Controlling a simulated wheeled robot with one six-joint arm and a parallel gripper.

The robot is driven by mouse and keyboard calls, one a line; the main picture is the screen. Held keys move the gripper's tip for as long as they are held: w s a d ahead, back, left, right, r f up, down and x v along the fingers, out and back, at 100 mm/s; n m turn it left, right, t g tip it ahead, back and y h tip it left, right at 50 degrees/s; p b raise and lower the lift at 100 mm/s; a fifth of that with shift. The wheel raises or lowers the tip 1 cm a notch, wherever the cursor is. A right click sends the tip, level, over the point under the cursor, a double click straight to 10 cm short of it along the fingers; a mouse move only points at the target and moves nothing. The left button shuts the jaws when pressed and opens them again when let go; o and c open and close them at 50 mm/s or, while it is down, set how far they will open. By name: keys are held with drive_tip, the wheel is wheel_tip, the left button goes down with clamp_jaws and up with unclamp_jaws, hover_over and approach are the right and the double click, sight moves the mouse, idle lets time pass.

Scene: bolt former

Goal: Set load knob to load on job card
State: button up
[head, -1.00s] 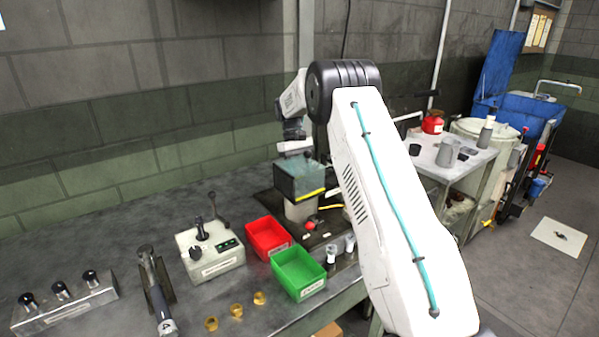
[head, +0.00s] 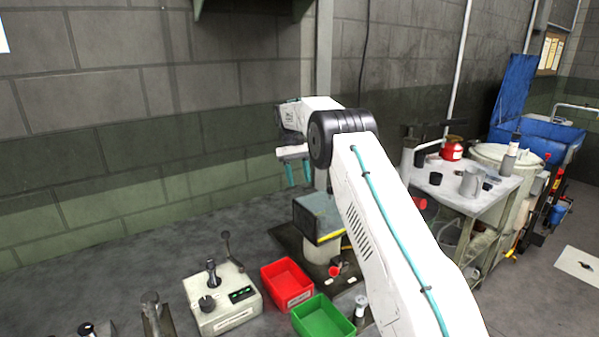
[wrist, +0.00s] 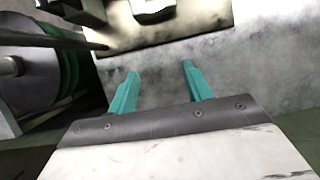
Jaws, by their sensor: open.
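A white control box (head: 222,310) with a label stands on the bench at the lower middle of the head view. It carries a round black knob (head: 207,303), an upright lever and a small green display; I cannot tell whether this knob is the load knob. A machine with a dark teal block (head: 317,218) on a pale round body stands further back, with a red knob (head: 335,270) at its front. I cannot make out a job card. My gripper (head: 298,180) is open and empty, above and behind the block; its teal fingers show apart in the wrist view (wrist: 160,72).
A red bin (head: 287,284) and a green bin (head: 323,318) stand right of the control box. The wall (head: 130,120) is behind the bench. A side table (head: 455,185) with cups and a blue cart (head: 535,135) stand at right. The bench back left is clear.

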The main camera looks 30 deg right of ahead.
drive_tip(key=shift+w+d, duration=0.2)
drive_tip(key=shift+w, duration=0.35)
drive_tip(key=shift+d, duration=0.1)
drive_tip(key=s+a+r+n+t+h, duration=0.15)
drive_tip(key=s+a+r+n, duration=0.25)
drive_tip(key=s+r, duration=0.4)
drive_tip(key=s+d+f+n, duration=0.1)
drive_tip(key=s+f, duration=0.1)
drive_tip(key=f, duration=0.2)
drive_tip(key=s+d+f+n+h, duration=0.1)
drive_tip(key=s+f, duration=0.1)
drive_tip(key=f, duration=0.2)
drive_tip(key=s+f+n+h, duration=0.1)
drive_tip(key=s+f, duration=0.1)
drive_tip(key=f, duration=0.2)
drive_tip(key=shift+d+f+n, duration=0.35)
drive_tip(key=shift+d+n, duration=0.05)
